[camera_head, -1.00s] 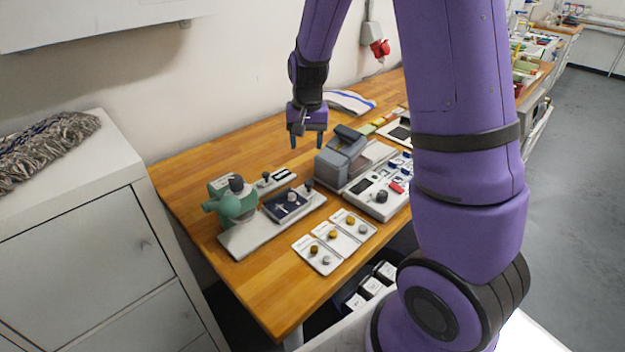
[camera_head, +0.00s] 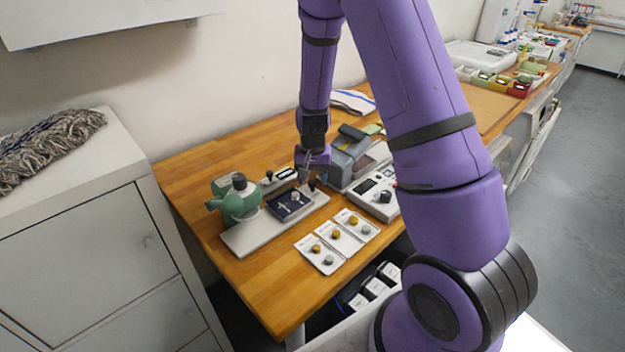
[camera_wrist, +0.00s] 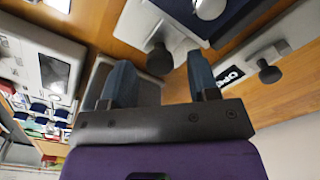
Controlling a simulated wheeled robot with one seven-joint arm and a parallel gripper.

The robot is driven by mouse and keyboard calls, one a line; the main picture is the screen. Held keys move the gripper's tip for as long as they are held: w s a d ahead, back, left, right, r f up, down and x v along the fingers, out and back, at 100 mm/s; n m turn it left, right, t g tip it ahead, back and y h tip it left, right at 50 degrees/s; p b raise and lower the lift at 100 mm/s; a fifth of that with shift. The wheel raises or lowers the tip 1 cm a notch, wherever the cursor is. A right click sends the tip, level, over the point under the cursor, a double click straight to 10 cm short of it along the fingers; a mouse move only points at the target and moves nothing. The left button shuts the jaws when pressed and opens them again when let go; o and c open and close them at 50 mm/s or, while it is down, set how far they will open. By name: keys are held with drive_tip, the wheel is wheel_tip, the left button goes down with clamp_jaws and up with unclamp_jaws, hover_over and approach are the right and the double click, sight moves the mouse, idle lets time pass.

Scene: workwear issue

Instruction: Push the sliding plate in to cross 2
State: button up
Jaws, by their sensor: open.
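The sliding plate (camera_head: 290,205) is dark blue with pale cross marks and a silver knob (camera_head: 296,196). It lies on the pale base (camera_head: 252,238) of a green device (camera_head: 236,203). In the wrist view part of the plate (camera_wrist: 237,22) shows at the top. A black knob (camera_wrist: 158,58) stands beside the plate's edge. My gripper (camera_head: 311,176) is open and points down over the plate's right end. In the wrist view its fingers (camera_wrist: 160,62) appear on either side of the black knob; contact cannot be told. The cross numbers are too small to read.
A label bar (camera_head: 285,174) with another black knob lies behind the plate. A grey device (camera_head: 347,155) stands close right of my gripper. Several white cards (camera_head: 338,239) with knobs lie in front. The wooden table (camera_head: 265,287) is clear at its front left.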

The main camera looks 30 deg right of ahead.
sight(288, 202)
drive_tip(key=shift+f, duration=0.5)
clamp_jaws()
drive_tip(key=a, duration=0.3)
drive_tip(key=s+a, duration=0.1)
drive_tip(key=a, duration=0.4)
drive_tip(key=shift+s+a, duration=0.35)
drive_tip(key=shift+a, duration=0.05)
unclamp_jaws()
drive_tip(key=shift+r, duration=0.1)
wheel_tip(288, 202, up, 11)
